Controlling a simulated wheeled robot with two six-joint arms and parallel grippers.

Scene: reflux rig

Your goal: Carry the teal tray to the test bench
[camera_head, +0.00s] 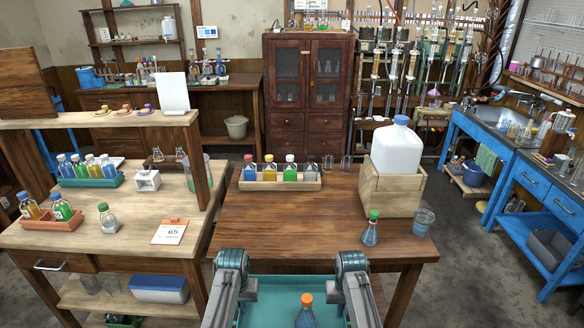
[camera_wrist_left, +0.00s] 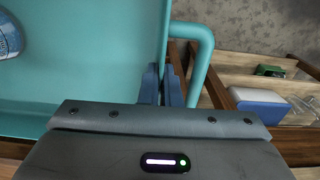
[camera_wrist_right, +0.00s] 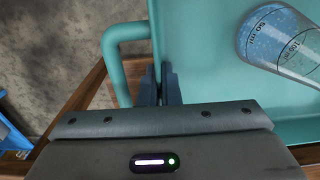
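The teal tray (camera_head: 272,290) is at the bottom of the head view, between my two arms, in front of the wooden table. It holds a flask with an orange cap (camera_head: 305,315); the flask's blue contents also show in the right wrist view (camera_wrist_right: 275,38). My left gripper (camera_wrist_left: 163,82) is closed on the tray's side wall, beside a looped handle (camera_wrist_left: 202,65). My right gripper (camera_wrist_right: 158,82) is closed on the opposite side wall, beside the other handle (camera_wrist_right: 115,62). The tray's near edge is outside the head view. Which surface is the test bench is not labelled.
The middle wooden table (camera_head: 300,220) has a bottle rack (camera_head: 280,182), a large jug (camera_head: 397,148) in a crate, a green-capped flask (camera_head: 371,230) and a beaker (camera_head: 423,222). Its front middle is clear. A lighter bench (camera_head: 135,215) stands left, a blue sink bench (camera_head: 500,160) right.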

